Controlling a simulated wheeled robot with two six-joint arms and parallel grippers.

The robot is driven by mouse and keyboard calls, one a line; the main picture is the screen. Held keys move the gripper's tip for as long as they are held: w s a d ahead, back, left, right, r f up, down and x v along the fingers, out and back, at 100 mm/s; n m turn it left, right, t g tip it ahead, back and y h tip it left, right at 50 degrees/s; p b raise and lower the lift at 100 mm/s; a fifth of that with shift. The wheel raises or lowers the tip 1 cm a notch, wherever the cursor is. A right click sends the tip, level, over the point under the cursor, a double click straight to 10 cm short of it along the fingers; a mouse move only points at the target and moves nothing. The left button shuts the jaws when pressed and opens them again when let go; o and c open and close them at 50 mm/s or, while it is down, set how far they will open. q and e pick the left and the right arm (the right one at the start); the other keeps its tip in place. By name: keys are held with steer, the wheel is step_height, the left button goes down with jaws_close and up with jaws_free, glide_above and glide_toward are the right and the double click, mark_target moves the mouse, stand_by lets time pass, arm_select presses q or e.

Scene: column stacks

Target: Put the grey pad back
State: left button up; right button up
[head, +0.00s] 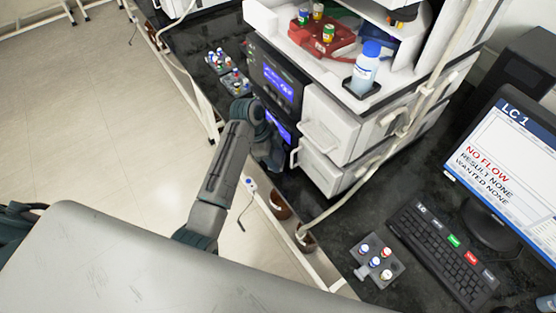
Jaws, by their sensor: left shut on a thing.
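My left gripper (272,155) points down close to the front of the white instrument stack (345,130), beside its lit blue panels. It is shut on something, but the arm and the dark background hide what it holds. I cannot make out a grey pad in the jaws. Grey vial holders show elsewhere: one (366,268) lies on the black bench at the lower right, and others (238,84) stand on the bench at the upper left of the stack. My right gripper is not in view.
A red holder with vials (322,36) and a blue-capped bottle (366,68) stand on top of the stack. A keyboard (445,255) and a monitor (510,150) reading "NO FLOW" are at the right. Pale tubing crosses the stack's right side. The floor at left is clear.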

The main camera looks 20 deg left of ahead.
mark_target(278, 164)
arm_select(q)
steer(key=shift+s+f, duration=0.1)
steer(key=shift+f, duration=0.5)
step_height(278, 164, down, 3)
steer(key=shift+r+p, duration=0.2)
steer(key=shift+p, duration=0.5)
steer(key=shift+w+d+f, duration=0.15)
steer(key=shift+w+d, duration=0.05)
steer(key=shift+w, duration=0.1)
steer(key=shift+w+f, duration=0.1)
steer(key=shift+f, duration=0.15)
steer(key=o, duration=0.8)
steer(key=shift+o, duration=0.2)
